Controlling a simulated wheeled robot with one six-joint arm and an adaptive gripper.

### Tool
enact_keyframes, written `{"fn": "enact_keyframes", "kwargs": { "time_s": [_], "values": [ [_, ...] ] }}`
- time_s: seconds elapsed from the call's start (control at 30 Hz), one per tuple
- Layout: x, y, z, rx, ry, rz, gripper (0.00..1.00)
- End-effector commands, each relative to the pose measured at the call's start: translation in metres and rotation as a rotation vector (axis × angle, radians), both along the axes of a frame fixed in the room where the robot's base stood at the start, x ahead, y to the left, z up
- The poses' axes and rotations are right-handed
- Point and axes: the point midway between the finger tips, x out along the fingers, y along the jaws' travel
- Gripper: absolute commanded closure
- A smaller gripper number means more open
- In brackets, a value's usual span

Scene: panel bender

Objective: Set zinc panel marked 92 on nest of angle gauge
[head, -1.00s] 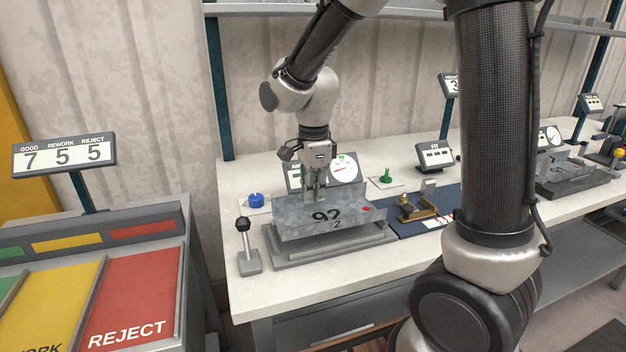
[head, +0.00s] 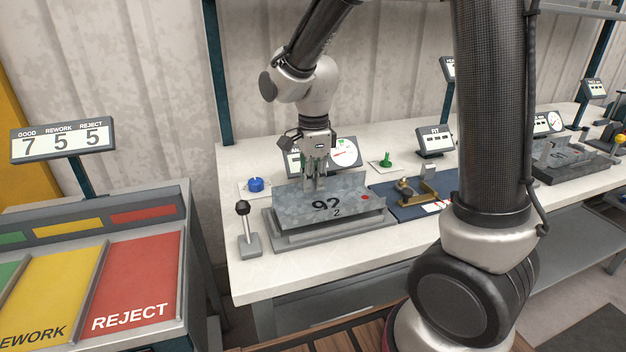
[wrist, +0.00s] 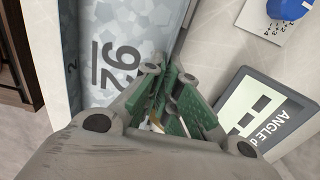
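The zinc panel marked 92 (head: 345,203) is a mottled grey bent sheet with a red dot near its right end. It lies nearly level at the angle gauge (head: 283,241), a grey stepped base; its underside hides the nest, so I cannot tell whether it is fully seated. My gripper (head: 315,186) points down at the panel's back edge. In the wrist view the panel (wrist: 98,94) fills the upper left, and the green-padded fingers (wrist: 172,98) are closed around its edge. The gauge's angle display (wrist: 262,118) is beside the fingers.
A black-knobbed lever (head: 246,228) stands left of the gauge. A brass fixture on a blue mat (head: 386,201) is close on the right. The reject bin (head: 135,275) is left, across a gap.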

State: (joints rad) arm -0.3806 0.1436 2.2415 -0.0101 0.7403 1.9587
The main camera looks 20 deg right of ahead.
Motion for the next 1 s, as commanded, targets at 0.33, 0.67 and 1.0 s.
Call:
{"fn": "enact_keyframes", "kwargs": {
  "time_s": [0.33, 0.67, 1.0],
  "values": [
    [0.0, 0.0, -0.007, 0.0, 0.0, 0.0, 1.0],
    [0.0, 0.0, -0.014, 0.0, 0.0, 0.0, 1.0],
    [0.0, 0.0, -0.02, 0.0, 0.0, 0.0, 1.0]
  ]
}}
